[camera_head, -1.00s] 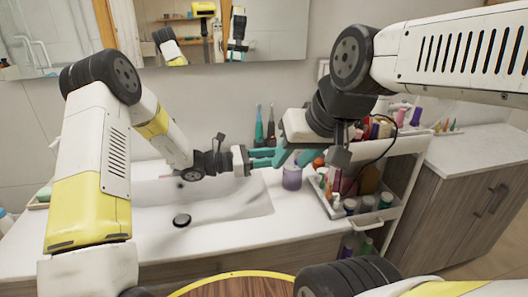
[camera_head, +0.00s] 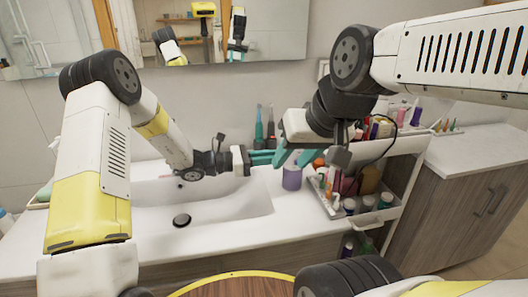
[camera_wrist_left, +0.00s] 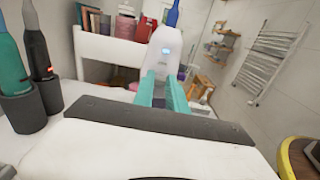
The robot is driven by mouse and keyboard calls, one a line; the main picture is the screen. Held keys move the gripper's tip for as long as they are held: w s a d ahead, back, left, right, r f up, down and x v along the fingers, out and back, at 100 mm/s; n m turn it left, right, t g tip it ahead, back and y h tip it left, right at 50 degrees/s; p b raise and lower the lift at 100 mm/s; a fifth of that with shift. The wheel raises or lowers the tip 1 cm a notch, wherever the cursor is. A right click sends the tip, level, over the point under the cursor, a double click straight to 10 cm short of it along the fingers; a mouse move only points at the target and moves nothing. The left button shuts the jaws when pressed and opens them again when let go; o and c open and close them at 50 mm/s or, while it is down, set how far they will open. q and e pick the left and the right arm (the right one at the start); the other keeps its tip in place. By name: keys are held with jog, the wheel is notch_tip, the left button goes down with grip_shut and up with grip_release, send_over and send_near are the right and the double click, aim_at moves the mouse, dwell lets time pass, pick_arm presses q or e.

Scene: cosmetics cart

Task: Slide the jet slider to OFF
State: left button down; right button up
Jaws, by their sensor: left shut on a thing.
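In the left wrist view a white device (camera_wrist_left: 160,64) with a small blue light and a blue tip stands upright between the teal fingers of my left gripper (camera_wrist_left: 164,92). It looks like a water flosser. The fingers are shut on its lower part. I cannot make out the slider. In the head view my left gripper (camera_head: 264,157) is over the right end of the sink, close to the teal fingers of my right gripper (camera_head: 292,154). The device is not clear there, and I cannot tell how far the right fingers are apart.
A white sink (camera_head: 225,207) lies below the left gripper. Toothbrushes (camera_head: 264,125) stand by the wall. A white cart (camera_head: 405,147) with bottles and cosmetics is at the right, close to my right gripper.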

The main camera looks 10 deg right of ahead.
pick_arm(q)
jog(key=shift+r, duration=0.1)
dwell(0.6)
jog(key=shift+r, duration=0.85)
jog(key=c, duration=1.3)
grip_release()
jog(key=a, duration=0.7)
jog(key=shift+s+a, duration=0.1)
jog(key=shift+a, duration=0.3)
